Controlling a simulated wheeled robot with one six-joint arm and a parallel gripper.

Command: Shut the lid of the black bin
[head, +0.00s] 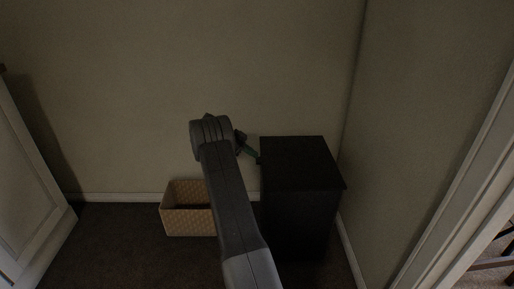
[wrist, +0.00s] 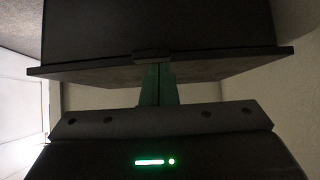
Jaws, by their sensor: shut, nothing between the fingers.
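The black bin (head: 293,225) stands against the back wall, right of centre in the head view. Its dark lid (head: 300,160) lies level across the top, and I see no open gap there. The bin's dark body also shows in the wrist view (wrist: 150,28), with the lid's overhanging edge (wrist: 225,68) and a small tab (wrist: 152,57) at its middle. My gripper (head: 256,157) is at the left edge of the lid. Its green fingers (wrist: 157,72) are together and empty, with the tips by the tab; contact is unclear. My arm hides part of the bin's left side.
A tan woven basket (head: 188,222) stands on the dark carpet left of the bin, partly behind my arm. A side wall (head: 425,110) is close on the bin's right. A white door (head: 30,190) stands at far left. Carpet in front of it is clear.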

